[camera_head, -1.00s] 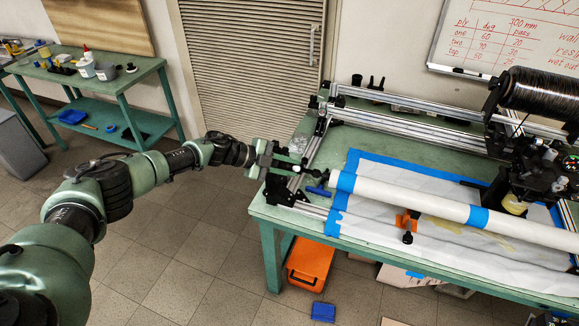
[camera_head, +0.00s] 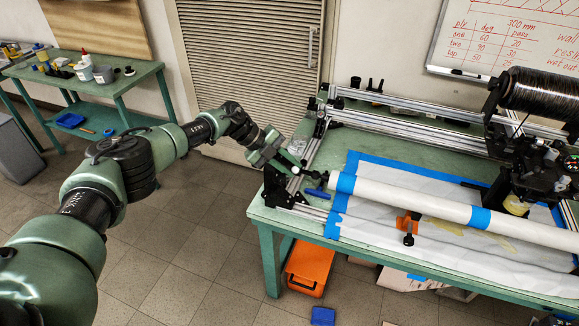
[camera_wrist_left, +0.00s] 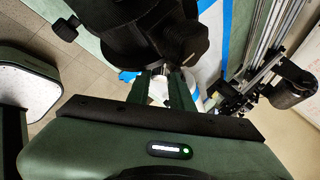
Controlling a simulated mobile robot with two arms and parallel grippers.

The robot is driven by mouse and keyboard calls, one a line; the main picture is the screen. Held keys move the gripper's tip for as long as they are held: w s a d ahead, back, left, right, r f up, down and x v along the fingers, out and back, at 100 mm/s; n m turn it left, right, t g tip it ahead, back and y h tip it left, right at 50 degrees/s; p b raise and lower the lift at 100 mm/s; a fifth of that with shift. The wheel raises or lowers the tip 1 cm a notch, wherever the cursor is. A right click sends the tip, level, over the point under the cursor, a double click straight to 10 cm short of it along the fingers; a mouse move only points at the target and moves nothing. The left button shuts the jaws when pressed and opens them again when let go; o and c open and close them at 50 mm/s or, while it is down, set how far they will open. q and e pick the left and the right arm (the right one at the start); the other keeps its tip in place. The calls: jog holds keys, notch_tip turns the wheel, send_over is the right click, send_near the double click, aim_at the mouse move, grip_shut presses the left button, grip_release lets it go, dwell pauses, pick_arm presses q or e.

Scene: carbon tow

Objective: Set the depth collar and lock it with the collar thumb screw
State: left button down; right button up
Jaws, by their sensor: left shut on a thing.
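My left gripper (camera_head: 295,167) reaches in from the left to the dark fittings at the near left end of the winding frame, beside the end of the white tube (camera_head: 400,202). Its fingers point down and to the right. In the left wrist view its fingers (camera_wrist_left: 162,80) are closed on a small part with a bright metal end, mostly hidden between them. I take it for the collar thumb screw, but it is too small to be sure. A large black body (camera_wrist_left: 150,35) fills the view just beyond the fingers. The depth collar cannot be told apart. My right gripper is not in view.
The tube lies over a white sheet edged with blue tape (camera_head: 480,220) on the green table (camera_head: 262,212). A blue-handled tool (camera_head: 317,192) lies close to the gripper. An orange clamp (camera_head: 408,224) stands at the front. A carriage with a black spool (camera_head: 540,92) is at right.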

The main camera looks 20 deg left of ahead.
pick_arm(q)
jog(key=shift+s+f, duration=0.1)
jog(key=c, duration=1.5)
grip_release()
jog(key=shift+d, duration=0.1)
jog(key=shift+a+r, duration=0.3)
jog(key=shift+r, duration=0.05)
jog(key=b+v, duration=0.1)
jog(key=v, duration=0.6)
jog(key=shift+s+b, duration=0.1)
jog(key=shift+b, duration=0.25)
jog(key=shift+d, duration=0.1)
